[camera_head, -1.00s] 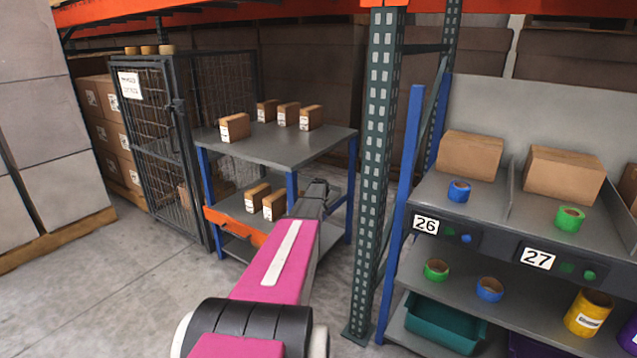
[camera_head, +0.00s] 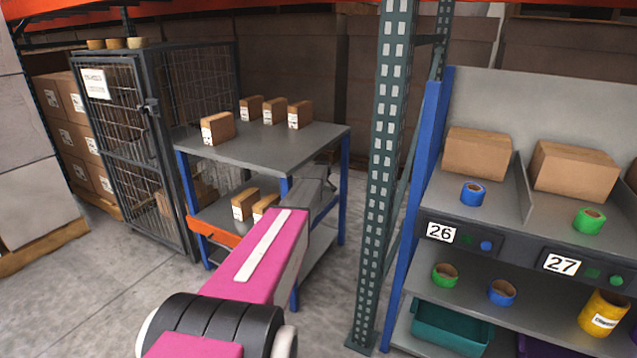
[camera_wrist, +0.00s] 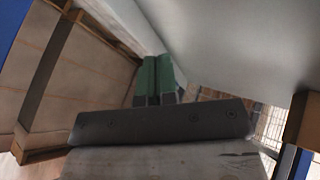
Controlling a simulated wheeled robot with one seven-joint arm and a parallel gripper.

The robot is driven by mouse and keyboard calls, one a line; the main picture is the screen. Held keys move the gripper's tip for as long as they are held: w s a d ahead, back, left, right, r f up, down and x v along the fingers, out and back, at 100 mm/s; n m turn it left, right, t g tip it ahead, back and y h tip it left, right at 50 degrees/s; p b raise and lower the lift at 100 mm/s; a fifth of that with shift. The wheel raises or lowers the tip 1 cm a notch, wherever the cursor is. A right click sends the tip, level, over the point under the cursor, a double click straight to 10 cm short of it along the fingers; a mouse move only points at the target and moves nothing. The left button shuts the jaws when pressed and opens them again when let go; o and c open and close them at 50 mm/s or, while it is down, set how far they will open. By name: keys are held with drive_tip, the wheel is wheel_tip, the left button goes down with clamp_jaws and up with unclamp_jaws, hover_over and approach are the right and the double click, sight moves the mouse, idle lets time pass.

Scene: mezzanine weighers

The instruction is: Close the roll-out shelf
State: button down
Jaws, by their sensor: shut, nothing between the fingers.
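The roll-out shelf is the middle level of a blue-posted grey unit, with an orange front lip (camera_head: 212,232). The lip sits out in front of the left front post, so the shelf looks partly pulled out. Small brown boxes (camera_head: 245,205) stand on it; my arm hides its right part. My gripper's green fingers (camera_wrist: 153,80) are together and empty in the wrist view, beside a large grey panel (camera_wrist: 235,45). In the head view, my arm's end is at the unit's right side, below the top; its fingertips are hidden, and contact with the shelf cannot be told.
The unit's grey top (camera_head: 270,148) holds several small boxes. A wire-mesh cage (camera_head: 120,140) stands close on its left. A green rack upright (camera_head: 385,180) and a blue-framed shelf with tape rolls (camera_head: 473,193) stand to the right. Floor (camera_head: 110,290) is clear at front left.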

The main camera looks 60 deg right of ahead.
drive_tip(key=x, duration=0.6)
drive_tip(key=shift+w+d+f, duration=0.2)
drive_tip(key=shift+d+f, duration=0.05)
drive_tip(key=d, duration=0.2)
drive_tip(key=shift+w+d+f, duration=0.1)
drive_tip(key=shift+d, duration=0.8)
